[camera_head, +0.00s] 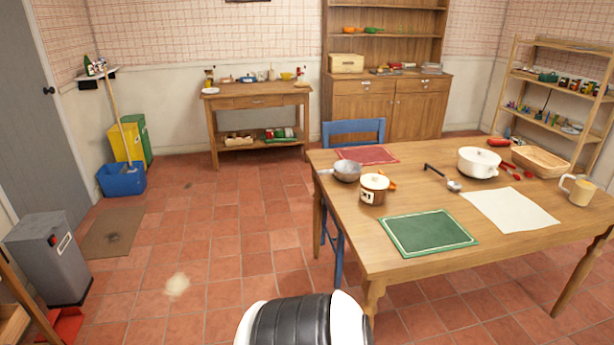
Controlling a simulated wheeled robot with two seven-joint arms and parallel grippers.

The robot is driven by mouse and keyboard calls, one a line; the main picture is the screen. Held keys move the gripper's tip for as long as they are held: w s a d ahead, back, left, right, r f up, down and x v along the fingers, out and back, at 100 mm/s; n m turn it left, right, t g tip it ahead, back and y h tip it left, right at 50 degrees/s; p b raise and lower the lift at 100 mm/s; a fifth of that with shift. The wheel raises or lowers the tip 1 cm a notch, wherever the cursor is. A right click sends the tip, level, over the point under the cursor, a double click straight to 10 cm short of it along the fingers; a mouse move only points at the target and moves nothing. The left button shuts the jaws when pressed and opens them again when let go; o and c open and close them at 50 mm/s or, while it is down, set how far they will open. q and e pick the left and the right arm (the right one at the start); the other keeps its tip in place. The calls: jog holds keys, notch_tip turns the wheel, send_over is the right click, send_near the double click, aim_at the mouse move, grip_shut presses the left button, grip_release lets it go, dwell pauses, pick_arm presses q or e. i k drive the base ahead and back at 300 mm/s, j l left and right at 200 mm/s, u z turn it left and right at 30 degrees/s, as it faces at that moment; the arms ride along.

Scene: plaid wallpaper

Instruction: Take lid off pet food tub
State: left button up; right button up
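A small brown tub (373,196) with a cream lid (374,181) and a label on its front stands upright near the left side of the wooden table (400,257). The lid sits on top of it. It is the likeliest pet food tub in view, but its label is too small to read. Neither of my grippers is in view. A black and white part of my own body shows at the bottom edge, well short of the tub.
A grey pan (347,171) stands close behind the tub, and a green mat (428,233) lies in front. A white pot (478,162), ladle (454,186), basket (541,161) and mug (580,190) are further right. A blue chair (353,128) stands behind the table. The left floor is largely open.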

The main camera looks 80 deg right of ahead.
aim_at(372, 182)
jog(key=z, duration=3.2)
jog(key=i+l+u, duration=0.1)
jog(key=i+l, duration=0.1)
jog(key=l, duration=0.1)
